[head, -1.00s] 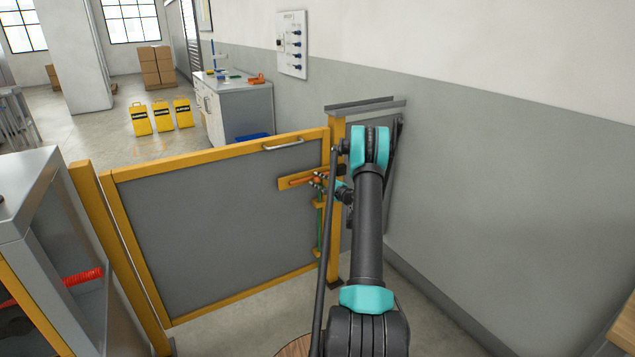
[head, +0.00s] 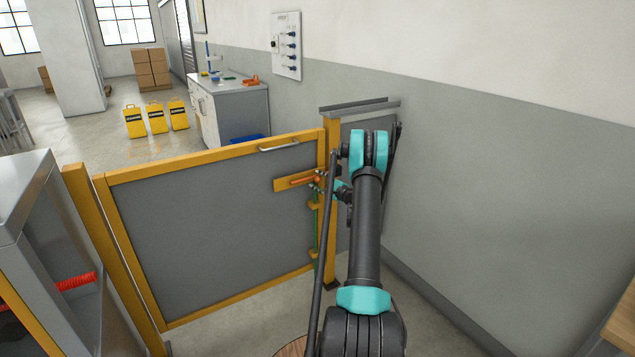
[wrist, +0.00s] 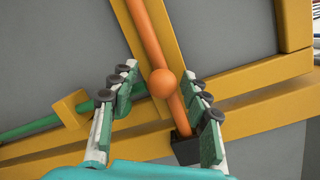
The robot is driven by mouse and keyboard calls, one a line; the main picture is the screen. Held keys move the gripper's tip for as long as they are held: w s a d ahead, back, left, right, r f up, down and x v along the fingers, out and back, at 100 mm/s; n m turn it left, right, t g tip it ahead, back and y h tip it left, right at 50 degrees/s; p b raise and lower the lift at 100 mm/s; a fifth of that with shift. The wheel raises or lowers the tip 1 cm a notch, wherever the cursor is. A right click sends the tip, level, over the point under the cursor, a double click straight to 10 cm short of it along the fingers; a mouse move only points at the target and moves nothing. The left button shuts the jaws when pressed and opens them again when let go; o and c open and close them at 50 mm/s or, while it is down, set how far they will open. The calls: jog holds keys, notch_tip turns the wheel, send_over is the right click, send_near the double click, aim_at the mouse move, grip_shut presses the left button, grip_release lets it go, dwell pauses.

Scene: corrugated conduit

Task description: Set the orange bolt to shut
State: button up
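The orange bolt (head: 303,180) lies on a yellow plate near the right end of the gate, beside the yellow post. In the wrist view the bolt (wrist: 147,30) is a long orange rod with a round orange knob (wrist: 163,83). Its lower end there reaches a black block (wrist: 186,150); I cannot tell how far it goes in. My gripper (wrist: 160,90) is open, with one finger on each side of the knob. A gap shows between the left finger and the knob; the right finger is nearer. In the head view my gripper (head: 319,183) is small and partly hidden by my arm.
A green rod (head: 317,228) runs upright below the bolt and also shows behind the left finger (wrist: 40,124). The grey gate panel (head: 215,220) has a metal handle (head: 279,146) on top. A grey wall (head: 480,200) stands right of my arm.

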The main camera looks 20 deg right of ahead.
jog(key=v, duration=1.2)
jog(key=s+d+m, duration=0.3)
jog(key=s+m, duration=0.4)
jog(key=m, duration=0.6)
jog(key=x, duration=1.7)
jog(key=shift+w+r, duration=0.15)
jog(key=shift+w, duration=0.05)
jog(key=shift+c, duration=0.4)
grip_shut()
